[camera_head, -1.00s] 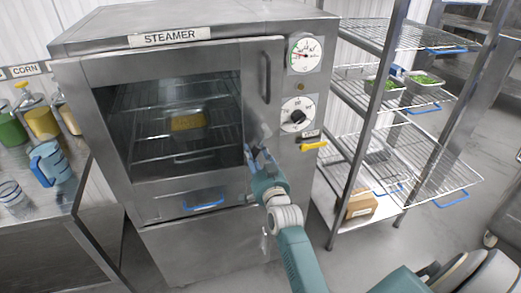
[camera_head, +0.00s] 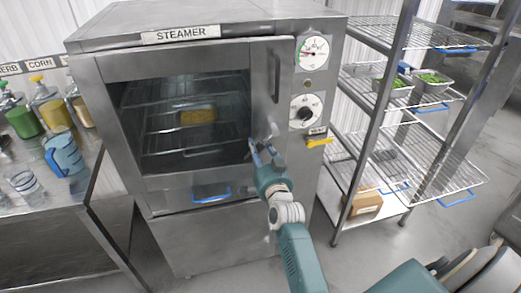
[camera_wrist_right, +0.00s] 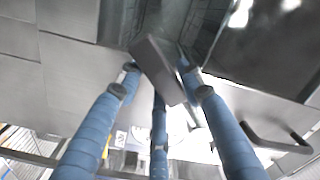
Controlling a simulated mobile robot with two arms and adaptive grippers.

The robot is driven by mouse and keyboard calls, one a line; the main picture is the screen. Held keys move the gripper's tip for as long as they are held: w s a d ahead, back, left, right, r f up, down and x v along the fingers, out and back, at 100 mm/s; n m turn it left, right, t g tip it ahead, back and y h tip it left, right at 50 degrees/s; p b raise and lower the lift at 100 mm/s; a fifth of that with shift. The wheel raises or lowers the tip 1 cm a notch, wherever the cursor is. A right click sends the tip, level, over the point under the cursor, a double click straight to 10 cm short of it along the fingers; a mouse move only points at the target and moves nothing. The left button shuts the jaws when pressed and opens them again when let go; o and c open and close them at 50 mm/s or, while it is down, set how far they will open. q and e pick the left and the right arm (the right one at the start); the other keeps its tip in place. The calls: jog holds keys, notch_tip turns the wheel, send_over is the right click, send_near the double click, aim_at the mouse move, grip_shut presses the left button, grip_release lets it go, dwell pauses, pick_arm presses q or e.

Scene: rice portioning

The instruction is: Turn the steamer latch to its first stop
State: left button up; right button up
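The steamer (camera_head: 250,160) is a steel cabinet with a glass door. A grey latch bar (camera_wrist_right: 160,72) shows tilted between the fingers in the right wrist view. In the head view the latch is small and mostly hidden by my right gripper (camera_head: 263,147). My right gripper is at the door's right edge, below the vertical door handle (camera_head: 276,78). Its blue fingers are spread on either side of the bar in the wrist view (camera_wrist_right: 160,75); I cannot tell whether they touch it. My left gripper is not in view.
Right of the door are a gauge (camera_head: 313,52), a dial (camera_head: 305,112) and a yellow lever (camera_head: 319,142). A tray (camera_head: 198,116) shows behind the glass. A wire rack (camera_head: 440,95) stands right. A counter (camera_head: 92,172) with dispensers and a blue jug (camera_head: 65,155) stands left.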

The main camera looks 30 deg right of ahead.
aim_at(259, 152)
jog(key=shift+o, duration=0.4)
jog(key=shift+w+d+r+t, duration=0.1)
jog(key=shift+w+r+t, duration=0.2)
jog(key=shift+w+r, duration=0.55)
jog(key=shift+o, duration=0.5)
jog(key=shift+w+f, duration=0.1)
jog(key=shift+w, duration=0.05)
jog(key=shift+w+a+f, duration=0.3)
jog(key=shift+w+f, duration=0.05)
jog(key=shift+w, duration=0.1)
jog(key=shift+c, duration=0.5)
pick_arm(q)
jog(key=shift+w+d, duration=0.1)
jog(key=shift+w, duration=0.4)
pick_arm(e)
jog(key=shift+s+d+f, duration=0.15)
jog(key=shift+d+f, duration=0.05)
jog(key=shift+f, duration=0.1)
jog(key=v, duration=0.7)
jog(key=shift+s+r, duration=0.15)
jog(key=shift+s, duration=0.25)
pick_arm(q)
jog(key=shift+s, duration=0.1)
pick_arm(e)
jog(key=shift+s+a, duration=0.2)
